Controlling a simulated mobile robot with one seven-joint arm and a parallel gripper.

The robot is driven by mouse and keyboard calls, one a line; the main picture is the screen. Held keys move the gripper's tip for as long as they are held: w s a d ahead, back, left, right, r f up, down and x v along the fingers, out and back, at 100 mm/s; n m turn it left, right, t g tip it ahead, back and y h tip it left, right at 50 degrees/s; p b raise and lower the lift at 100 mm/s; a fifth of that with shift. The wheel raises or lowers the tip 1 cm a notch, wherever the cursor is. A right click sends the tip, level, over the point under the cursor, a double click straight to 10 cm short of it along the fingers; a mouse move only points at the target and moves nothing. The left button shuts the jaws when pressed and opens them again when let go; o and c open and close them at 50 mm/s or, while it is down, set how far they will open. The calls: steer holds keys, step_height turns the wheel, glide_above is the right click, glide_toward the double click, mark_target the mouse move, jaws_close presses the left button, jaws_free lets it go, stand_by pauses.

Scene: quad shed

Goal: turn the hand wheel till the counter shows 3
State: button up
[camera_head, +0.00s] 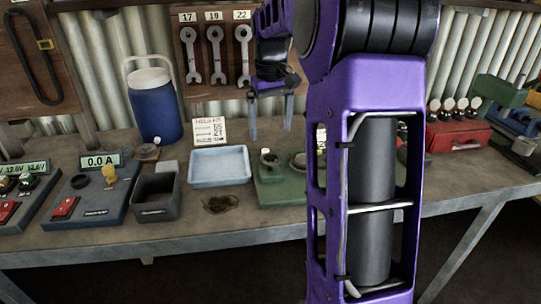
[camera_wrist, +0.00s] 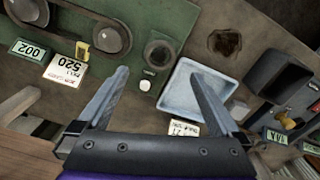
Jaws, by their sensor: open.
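A green bench unit (camera_head: 280,188) stands on the bench, partly hidden behind my arm. The wrist view shows more of it: a green plate (camera_wrist: 125,18) with two dark round wheel-like parts, one right (camera_wrist: 108,38) and one at the upper left (camera_wrist: 28,10). I cannot tell for sure which is the hand wheel. A small pale green display (camera_wrist: 29,49) seems to read 002, tilted and small. A dark round cup (camera_wrist: 158,53) and a white button (camera_wrist: 147,85) are also on the plate. My gripper (camera_head: 270,130) is open and empty, above and apart from the unit.
A pale blue tray (camera_head: 219,165) is left of the unit, with a dark open box (camera_head: 156,194) and a meter (camera_head: 90,200) beyond. A blue jug (camera_head: 154,105) stands behind. Wrenches (camera_head: 215,55) hang at the back. A red case (camera_head: 457,133) is at the right.

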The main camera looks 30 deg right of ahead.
mark_target(270, 157)
step_height(270, 157, down, 8)
steer(key=shift+b, duration=0.6)
steer(key=shift+c, duration=0.3)
steer(key=c, duration=1.3)
steer(key=shift+r+p, duration=0.15)
steer(key=shift+p, duration=0.15)
steer(key=shift+r+n+p, duration=0.1)
steer(key=shift+n+p, duration=0.35)
steer(key=shift+n, duration=0.25)
steer(key=n+p, duration=0.2)
steer(key=n, duration=0.1)
steer(key=n+p, duration=0.3)
steer(key=n, duration=0.2)
steer(key=shift+n, duration=0.3)
